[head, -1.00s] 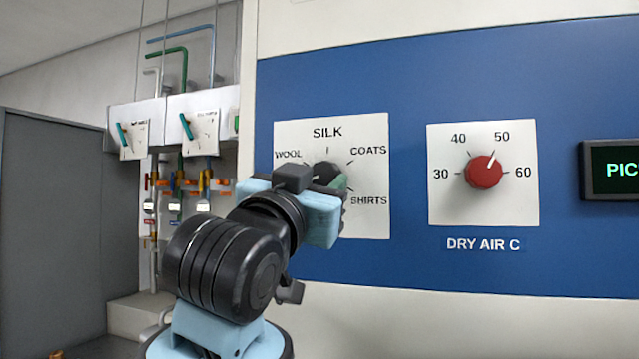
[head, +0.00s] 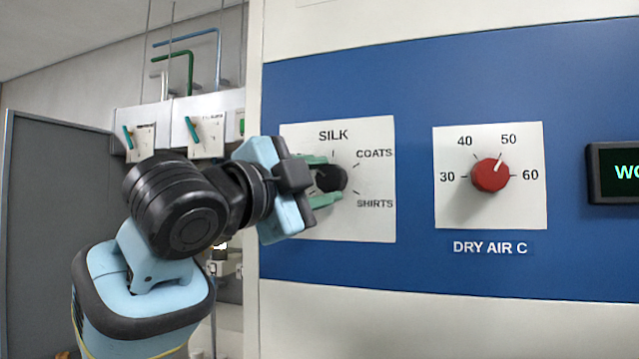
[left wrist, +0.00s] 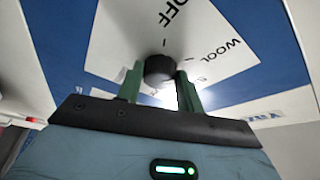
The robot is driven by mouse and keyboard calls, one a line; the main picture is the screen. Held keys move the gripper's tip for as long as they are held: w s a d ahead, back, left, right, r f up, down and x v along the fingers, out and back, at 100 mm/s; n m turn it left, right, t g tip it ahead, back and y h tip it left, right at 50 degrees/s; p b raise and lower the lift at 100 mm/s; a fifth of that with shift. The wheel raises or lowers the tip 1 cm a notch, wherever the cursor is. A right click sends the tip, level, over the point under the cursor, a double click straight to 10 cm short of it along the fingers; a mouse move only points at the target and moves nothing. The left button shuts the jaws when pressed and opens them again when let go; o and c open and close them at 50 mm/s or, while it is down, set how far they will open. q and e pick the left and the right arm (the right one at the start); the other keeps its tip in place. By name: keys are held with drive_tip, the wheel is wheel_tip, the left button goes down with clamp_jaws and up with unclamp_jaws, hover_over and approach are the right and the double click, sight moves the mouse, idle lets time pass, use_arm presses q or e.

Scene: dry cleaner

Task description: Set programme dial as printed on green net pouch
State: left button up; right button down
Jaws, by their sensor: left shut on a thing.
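The programme dial is a black knob (head: 330,178) on a white plate (head: 377,225), with SILK, COATS and SHIRTS readable in the head view. My left gripper (head: 326,180) has its green fingers on either side of the knob and is shut on it. The left wrist view shows the same knob (left wrist: 159,69) between the two fingers, with OFF and WOOL printed on the plate. My gripper hides the left part of the plate in the head view, and I cannot tell where the pointer stands. The green net pouch and my right gripper are not in view.
A red knob (head: 490,175) marked DRY AIR C points near 50 on the blue panel (head: 410,90). A dark display (head: 612,172) at the right edge shows letters starting "WO", cut off. Pipes and lever valves (head: 205,135) are on the wall at left.

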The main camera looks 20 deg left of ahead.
use_arm(q)
drive_tip(key=m, duration=0.2)
drive_tip(key=m+g, duration=0.2)
drive_tip(key=m, duration=0.1)
drive_tip(key=shift+a+r+m+y, duration=0.1)
drive_tip(key=shift+r+m+y, duration=0.2)
drive_tip(key=shift+r, duration=0.1)
drive_tip(key=m+g+y, duration=0.1)
drive_tip(key=m, duration=0.2)
drive_tip(key=shift+r+m, duration=0.15)
drive_tip(key=shift+m, duration=0.25)
drive_tip(key=shift+g, duration=0.3)
drive_tip(key=o, duration=1)
drive_tip(key=shift+v, duration=3.9)
